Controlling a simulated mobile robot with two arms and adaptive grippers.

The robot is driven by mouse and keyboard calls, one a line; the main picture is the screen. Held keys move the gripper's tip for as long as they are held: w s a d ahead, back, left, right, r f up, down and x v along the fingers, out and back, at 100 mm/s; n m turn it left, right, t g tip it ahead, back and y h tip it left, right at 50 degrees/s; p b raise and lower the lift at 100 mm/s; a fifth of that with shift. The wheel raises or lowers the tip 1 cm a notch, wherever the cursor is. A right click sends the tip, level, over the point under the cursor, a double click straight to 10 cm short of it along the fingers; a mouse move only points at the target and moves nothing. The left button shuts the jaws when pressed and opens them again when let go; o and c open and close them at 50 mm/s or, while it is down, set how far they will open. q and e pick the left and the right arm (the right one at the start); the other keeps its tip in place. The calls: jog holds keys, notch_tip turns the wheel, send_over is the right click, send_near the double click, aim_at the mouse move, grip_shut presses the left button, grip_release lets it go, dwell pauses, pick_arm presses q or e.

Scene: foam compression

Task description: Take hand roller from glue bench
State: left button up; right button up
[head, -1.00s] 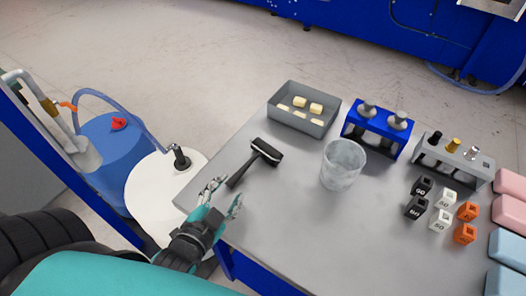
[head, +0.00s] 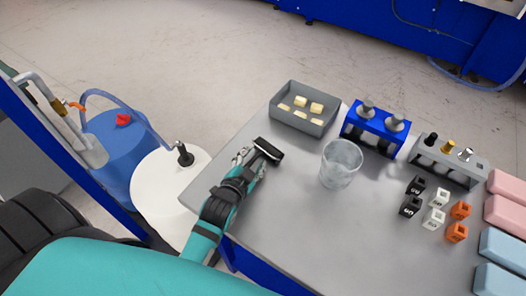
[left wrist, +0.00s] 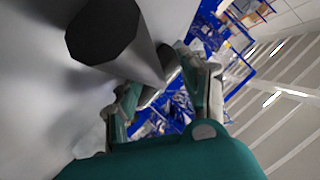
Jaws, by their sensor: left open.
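The hand roller lies on the grey glue bench (head: 300,215), near its left edge. Its dark roller head (head: 268,150) shows just beyond my left gripper (head: 252,162), which hides most of the handle in the head view. In the left wrist view the dark handle (left wrist: 103,35) appears large and close, its end toward the camera, running toward the space between the fingers. My left gripper (left wrist: 165,90) is open there, with a finger on each side of the handle's far part. I cannot tell whether either finger touches it. My right gripper is not in view.
A clear cup (head: 340,165) stands right of the roller. A grey tray with pale blocks (head: 310,127) and a blue rack (head: 375,130) stand behind. Small numbered blocks (head: 437,197) and foam pieces (head: 505,215) lie at right. A white drum (head: 165,195) stands beyond the left edge.

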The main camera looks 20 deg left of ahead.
pick_arm(q)
jog(key=shift+w+f, duration=0.1)
jog(key=shift+w, duration=0.1)
jog(key=shift+s, duration=0.15)
jog(key=shift+c, duration=1.2)
grip_shut()
